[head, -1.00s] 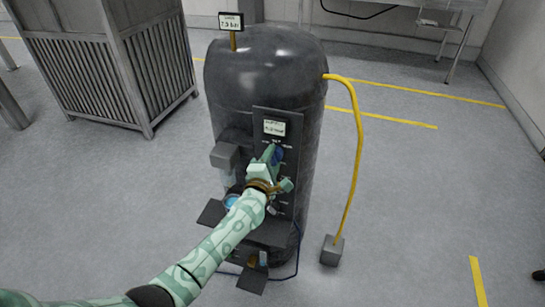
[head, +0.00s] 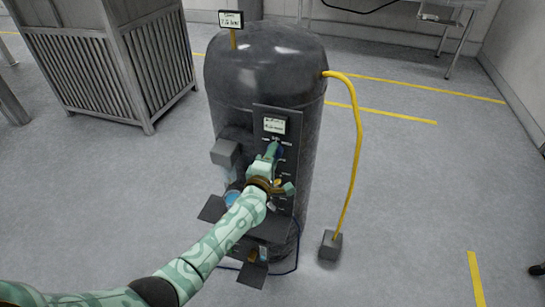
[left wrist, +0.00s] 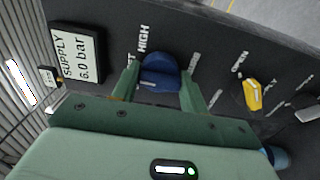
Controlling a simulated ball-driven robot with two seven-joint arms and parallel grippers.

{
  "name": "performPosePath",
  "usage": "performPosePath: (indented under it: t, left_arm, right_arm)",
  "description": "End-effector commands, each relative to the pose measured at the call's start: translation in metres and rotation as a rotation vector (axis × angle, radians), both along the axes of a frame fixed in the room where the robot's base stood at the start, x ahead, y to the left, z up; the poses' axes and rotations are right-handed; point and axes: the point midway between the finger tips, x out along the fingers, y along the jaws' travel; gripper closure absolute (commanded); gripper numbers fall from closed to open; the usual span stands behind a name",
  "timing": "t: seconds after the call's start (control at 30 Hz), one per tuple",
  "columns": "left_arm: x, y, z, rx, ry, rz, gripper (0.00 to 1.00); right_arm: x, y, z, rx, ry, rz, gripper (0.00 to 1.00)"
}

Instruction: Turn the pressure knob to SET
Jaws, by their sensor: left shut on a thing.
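The blue pressure knob (left wrist: 160,72) is on the dark panel (left wrist: 215,35) of the filler, between the two green fingers of my left gripper (left wrist: 160,84). The fingers are shut on it from both sides. A label reading HIGH stands beside the knob; a label ending in "T" is partly hidden by a finger. In the head view my left gripper (head: 270,154) reaches the panel below its display (head: 274,125) and hides most of the knob. In the wrist view the display (left wrist: 77,56) reads SUPPLY 6.0 bar. My right gripper is not in view.
A yellow knob (left wrist: 252,94) sits close by on the panel. The dark tank (head: 265,65) carries a small top display (head: 231,19), too blurred to read surely. A yellow hose (head: 358,140) runs down its right side. A slatted crate (head: 115,65) stands left. The floor on the right is mostly clear.

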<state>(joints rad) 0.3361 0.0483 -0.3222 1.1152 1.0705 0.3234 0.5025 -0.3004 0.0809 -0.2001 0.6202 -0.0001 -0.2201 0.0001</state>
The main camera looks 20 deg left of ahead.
Motion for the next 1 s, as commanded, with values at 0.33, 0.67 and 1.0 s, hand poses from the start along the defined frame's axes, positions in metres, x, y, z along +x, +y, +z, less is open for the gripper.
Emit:
performPosePath:
  t: [0.33,0.67,1.0]
  left_arm:
    - [0.0,0.0,-0.001,-0.001,0.001,0.0,0.35]
    - [-0.037,0.001,0.0,-0.003,0.004,-0.001,0.35]
    - [-0.127,0.004,-0.002,-0.001,0.004,0.0,0.35]
  right_arm:
    - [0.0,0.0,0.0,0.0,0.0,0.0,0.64]
    - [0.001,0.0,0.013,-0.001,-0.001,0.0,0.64]
    - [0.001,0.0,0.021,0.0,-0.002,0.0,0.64]
